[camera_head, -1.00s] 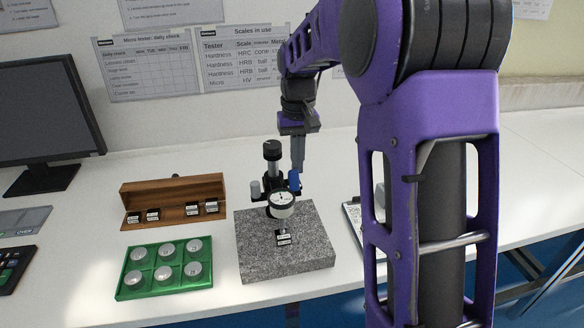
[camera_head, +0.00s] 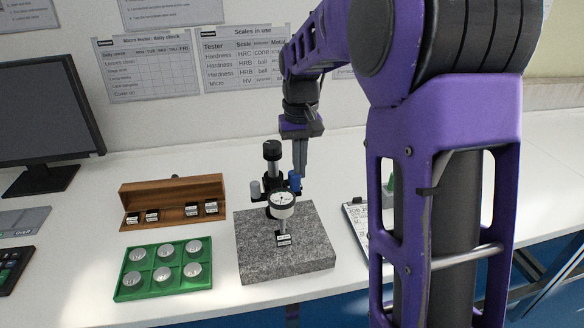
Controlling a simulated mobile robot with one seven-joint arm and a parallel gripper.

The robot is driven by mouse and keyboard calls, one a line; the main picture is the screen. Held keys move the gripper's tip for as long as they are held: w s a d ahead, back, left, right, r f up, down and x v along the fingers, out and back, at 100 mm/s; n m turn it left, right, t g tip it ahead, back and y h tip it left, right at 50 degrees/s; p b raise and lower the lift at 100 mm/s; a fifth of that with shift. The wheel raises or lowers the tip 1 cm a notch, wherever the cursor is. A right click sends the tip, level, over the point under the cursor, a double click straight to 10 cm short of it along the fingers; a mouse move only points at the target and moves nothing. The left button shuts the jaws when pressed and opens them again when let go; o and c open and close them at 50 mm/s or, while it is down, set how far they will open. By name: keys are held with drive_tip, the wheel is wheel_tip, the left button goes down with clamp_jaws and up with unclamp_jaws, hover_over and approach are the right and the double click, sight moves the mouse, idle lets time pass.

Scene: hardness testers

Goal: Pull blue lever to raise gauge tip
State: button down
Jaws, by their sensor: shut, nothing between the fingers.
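The gauge stand (camera_head: 272,163) rises from a grey granite block (camera_head: 290,258) and carries a round white dial gauge (camera_head: 282,203). The gauge tip is too small to make out above the small dark block (camera_head: 283,239) on the granite. The blue lever (camera_head: 294,181) sits at the right side of the stand, just above the dial. My gripper (camera_head: 299,173) points down with its fingers closed, its tips right at or just behind the blue lever. I cannot tell whether they touch it. Nothing shows held in the fingers.
A green tray (camera_head: 164,289) with several round silver pieces lies left of the granite. An open wooden case (camera_head: 172,190) with small blocks stands behind it. A clipboard (camera_head: 354,222) lies to the right, partly hidden by my arm. A monitor (camera_head: 45,120) stands far left.

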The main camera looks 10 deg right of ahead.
drive_tip(key=shift+s, duration=0.4)
drive_tip(key=shift+w+r, duration=0.1)
drive_tip(key=shift+r, duration=0.05)
drive_tip(key=shift+w+r+p, duration=0.35)
drive_tip(key=shift+w+p, duration=0.15)
drive_tip(key=shift+p, duration=0.3)
drive_tip(key=shift+r, duration=0.1)
wheel_tip(320, 180, up, 7)
drive_tip(key=p, duration=0.6)
